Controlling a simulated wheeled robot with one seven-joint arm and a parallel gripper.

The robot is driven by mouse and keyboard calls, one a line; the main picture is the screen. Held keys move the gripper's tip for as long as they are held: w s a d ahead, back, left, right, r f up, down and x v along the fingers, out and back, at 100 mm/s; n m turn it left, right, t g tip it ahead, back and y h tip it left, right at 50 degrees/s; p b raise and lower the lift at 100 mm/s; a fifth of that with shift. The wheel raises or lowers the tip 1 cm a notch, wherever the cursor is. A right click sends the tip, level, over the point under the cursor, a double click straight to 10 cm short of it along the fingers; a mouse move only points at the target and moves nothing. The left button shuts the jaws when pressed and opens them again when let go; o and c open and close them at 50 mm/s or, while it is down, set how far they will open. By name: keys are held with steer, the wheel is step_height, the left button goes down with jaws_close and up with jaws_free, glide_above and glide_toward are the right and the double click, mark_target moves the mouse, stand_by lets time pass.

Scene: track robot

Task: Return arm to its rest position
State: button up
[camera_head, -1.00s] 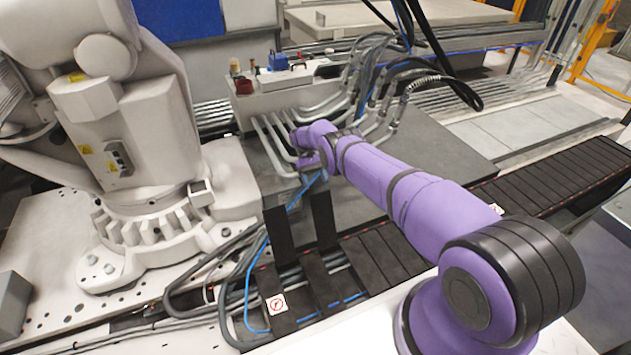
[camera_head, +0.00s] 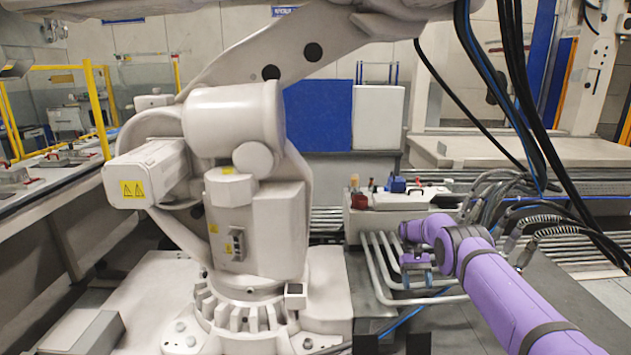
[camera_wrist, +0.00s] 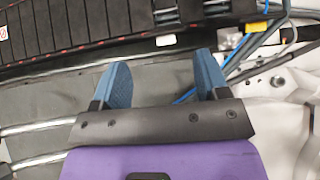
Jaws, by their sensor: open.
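My purple arm (camera_head: 505,295) reaches in from the lower right of the head view. My gripper (camera_head: 417,283) is at its far end, above the grey floor plate beside the bent metal pipes. In the wrist view my gripper (camera_wrist: 162,80) shows two blue fingers spread wide apart with nothing between them. Metal pipes and a grey plate lie beneath it.
A large white industrial robot (camera_head: 255,225) stands left of my arm. A white box with pipes (camera_head: 400,212) is behind my gripper. Black hoses (camera_head: 530,110) hang at the right. A black cable track (camera_wrist: 90,30) and blue cable (camera_wrist: 245,50) show in the wrist view.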

step_height(320, 180, up, 14)
steer(key=w+t, duration=0.2)
steer(key=s+a+r+t, duration=0.15)
steer(key=s+r, duration=0.35)
steer(key=r, duration=0.5)
steer(key=s+r+t, duration=0.2)
steer(key=s+r, duration=0.2)
steer(key=r, duration=0.6)
steer(key=s+a+r+t, duration=0.15)
steer(key=s+r, duration=0.35)
steer(key=r, duration=0.5)
steer(key=s+r+t, duration=0.1)
steer(key=s+r, duration=0.2)
steer(key=s, duration=0.3)
steer(key=s+a+r+t, duration=0.1)
steer(key=s+r, duration=0.2)
steer(key=s, duration=0.4)
steer(key=s+r+t, duration=0.2)
steer(key=s+r, duration=0.2)
steer(key=s, duration=0.2)
steer(key=s+f+t, duration=0.1)
steer(key=s+f, duration=0.1)
steer(key=s, duration=0.8)
steer(key=s+a+f+t, duration=0.1)
steer(key=s+f+t, duration=0.1)
steer(key=s, duration=0.8)
steer(key=shift+s+f, duration=0.2)
steer(key=shift+f, duration=0.35)
